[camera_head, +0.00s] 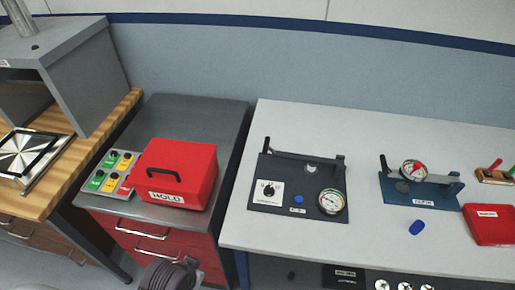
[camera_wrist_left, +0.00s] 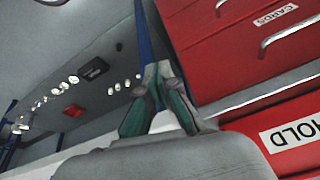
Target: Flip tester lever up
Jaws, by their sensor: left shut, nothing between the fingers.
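A dark tester panel (camera_head: 275,172) lies on the light table in the head view. It has a round gauge (camera_head: 331,201), a black knob (camera_head: 268,189) and a blue button (camera_head: 299,199). A black upright handle (camera_head: 266,146) stands at its back left and a second black post (camera_head: 340,161) at its back right. I cannot tell for sure which is the lever. My left gripper (camera_wrist_left: 158,72) shows in the left wrist view, its fingertips together and empty, apart from the tester. A dark part of my left arm shows at the bottom of the head view. My right gripper is out of view.
A red HOLD box (camera_head: 190,165) and a button panel (camera_head: 111,172) sit on the dark-topped cabinet left of the table. A blue gauge stand (camera_head: 420,194) and a red tray (camera_head: 489,226) lie right of the tester. The table (camera_head: 272,236) is clear in front of the tester.

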